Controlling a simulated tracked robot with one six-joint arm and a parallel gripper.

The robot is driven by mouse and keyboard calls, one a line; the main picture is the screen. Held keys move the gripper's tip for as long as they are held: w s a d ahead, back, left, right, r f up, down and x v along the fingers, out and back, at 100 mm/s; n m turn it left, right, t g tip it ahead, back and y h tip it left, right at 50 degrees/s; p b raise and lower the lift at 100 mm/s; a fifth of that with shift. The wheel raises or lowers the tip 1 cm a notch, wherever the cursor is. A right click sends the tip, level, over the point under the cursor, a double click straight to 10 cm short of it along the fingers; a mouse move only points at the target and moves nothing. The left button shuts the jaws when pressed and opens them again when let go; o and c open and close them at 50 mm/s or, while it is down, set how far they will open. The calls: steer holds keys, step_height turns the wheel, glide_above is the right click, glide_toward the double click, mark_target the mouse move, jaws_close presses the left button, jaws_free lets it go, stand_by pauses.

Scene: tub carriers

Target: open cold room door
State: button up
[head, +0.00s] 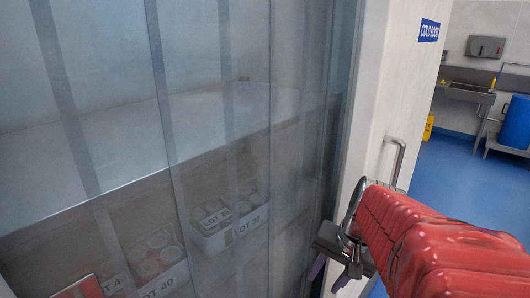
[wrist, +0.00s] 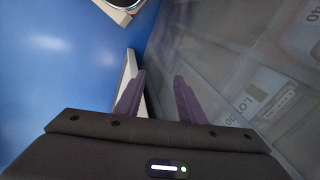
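The white cold room door (head: 408,85) stands at the right of the doorway, with a blue "COLD ROOM" sign (head: 429,30) and a metal bar handle (head: 397,158). The doorway beside it is uncovered and shows a clear strip curtain (head: 120,110). My gripper (head: 329,275) is low at the doorway's right side, below and left of the handle and apart from it. In the wrist view its two purple fingers (wrist: 157,95) are spread and hold nothing. A pale panel edge (wrist: 130,68) shows behind the left finger; I cannot tell whether they touch.
Behind the curtain are a shelf and tubs labelled LOT 30 (head: 228,222) and LOT 40 (head: 158,258). Blue floor (head: 440,185) lies open to the right. A sink (head: 468,90), a blue bin (head: 516,122) and a yellow item (head: 428,127) stand farther back.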

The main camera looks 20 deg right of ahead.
steer(key=d+m+t+y, duration=0.2)
steer(key=d+m, duration=0.5)
steer(key=d, duration=0.3)
steer(key=m+t+y, duration=0.1)
steer(key=m+t, duration=1.2)
steer(key=m, duration=0.3)
glide_toward(396, 166)
steer(key=s+d, duration=0.2)
steer(key=s, duration=0.1)
steer(key=shift+a, duration=0.1)
steer(key=x, duration=1.3)
steer(key=shift+w+a+f, duration=0.1)
steer(key=shift+w+f, duration=0.1)
steer(key=shift+w, duration=0.2)
steer(key=shift+c, duration=0.6)
